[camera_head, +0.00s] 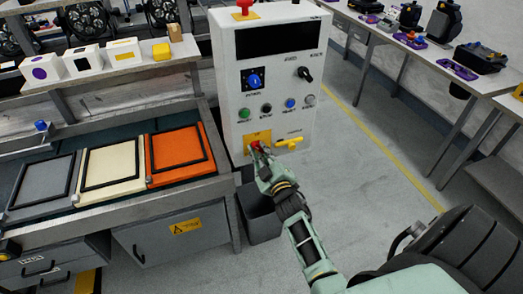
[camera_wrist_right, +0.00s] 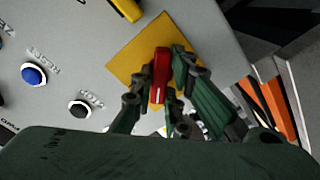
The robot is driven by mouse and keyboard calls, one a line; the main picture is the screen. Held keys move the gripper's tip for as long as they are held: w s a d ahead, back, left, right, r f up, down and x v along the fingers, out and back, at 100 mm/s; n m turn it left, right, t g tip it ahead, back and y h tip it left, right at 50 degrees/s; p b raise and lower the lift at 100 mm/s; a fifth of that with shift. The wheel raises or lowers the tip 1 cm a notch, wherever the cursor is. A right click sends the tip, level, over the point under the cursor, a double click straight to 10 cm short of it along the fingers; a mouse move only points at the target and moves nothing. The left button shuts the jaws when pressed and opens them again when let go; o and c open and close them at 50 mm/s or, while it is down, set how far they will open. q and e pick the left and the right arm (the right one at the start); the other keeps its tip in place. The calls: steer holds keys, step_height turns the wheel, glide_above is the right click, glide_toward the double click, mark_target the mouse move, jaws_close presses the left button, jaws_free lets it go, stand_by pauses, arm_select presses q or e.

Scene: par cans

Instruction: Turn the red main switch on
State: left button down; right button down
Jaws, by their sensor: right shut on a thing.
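The red main switch (camera_head: 255,145) sits on a yellow plate (camera_head: 264,136) low on the front of the white control cabinet (camera_head: 225,90). In the right wrist view the red switch handle (camera_wrist_right: 160,70) stands out from the yellow plate (camera_wrist_right: 125,60). My right gripper (camera_head: 259,152) is at the switch, and in the wrist view its fingers (camera_wrist_right: 160,95) close on the handle from both sides. The fingers hide part of the handle. My left gripper is not in view.
The cabinet also bears a blue dial (camera_head: 253,80), several push buttons, a black knob (camera_head: 305,73), a yellow handle (camera_head: 289,143) and a red top button (camera_head: 244,4). A workbench with grey, cream and orange panels (camera_head: 180,155) stands left. A grey bin (camera_head: 262,222) is below. Floor at right is clear.

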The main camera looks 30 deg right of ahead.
steer(key=m, duration=0.4)
steer(key=shift+m+p, duration=0.3)
steer(key=shift+p, duration=0.1)
steer(key=shift+f+m, duration=0.1)
steer(key=shift+m, duration=1.9)
steer(key=c, duration=1.7)
jaws_free()
steer(key=v, duration=1.2)
steer(key=shift+a, duration=0.1)
